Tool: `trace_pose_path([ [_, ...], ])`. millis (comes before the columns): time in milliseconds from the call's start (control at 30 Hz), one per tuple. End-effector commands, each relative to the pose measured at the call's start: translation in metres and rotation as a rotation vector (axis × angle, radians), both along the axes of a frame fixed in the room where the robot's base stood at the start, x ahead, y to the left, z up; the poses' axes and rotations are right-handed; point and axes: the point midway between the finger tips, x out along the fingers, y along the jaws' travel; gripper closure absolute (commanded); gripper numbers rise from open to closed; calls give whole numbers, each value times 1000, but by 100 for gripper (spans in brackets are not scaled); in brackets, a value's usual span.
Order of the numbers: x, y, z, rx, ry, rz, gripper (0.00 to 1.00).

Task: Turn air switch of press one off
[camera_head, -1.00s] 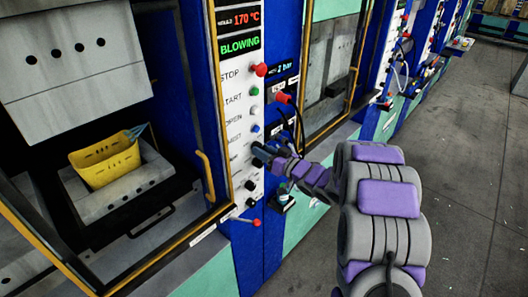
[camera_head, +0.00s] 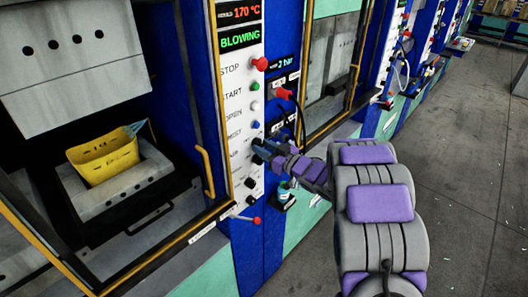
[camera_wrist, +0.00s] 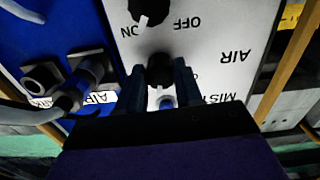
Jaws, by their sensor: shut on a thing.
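The air switch (camera_wrist: 160,67) is a dark round knob on the white control panel (camera_wrist: 220,30), beside the upside-down AIR label in the wrist view. My gripper (camera_wrist: 161,76) has one finger on each side of this knob and is shut on it. The fingers hide part of the knob, so its pointing direction is unclear. In the head view my gripper (camera_head: 262,150) reaches the panel low down, hiding most of the switch. Press one's display (camera_head: 239,40) reads BLOWING in green.
Another black knob (camera_wrist: 150,10) with a white pointer sits close by, near ON and OFF marks. A yellow basket (camera_head: 104,159) sits inside the press.

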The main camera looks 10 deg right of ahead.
Motion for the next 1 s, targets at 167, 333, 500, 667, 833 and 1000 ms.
trace_pose_path([
  [167,0,-1,-2,-136,-102,-1,96],
  [333,0,-1,-2,-266,-198,0,96],
  [500,0,-1,-1,-385,-283,0,96],
  [667,1,-2,-1,-475,-348,1,96],
  [833,1,-1,0,-545,-398,0,96],
  [1000,1,-1,1,-587,-429,1,96],
])
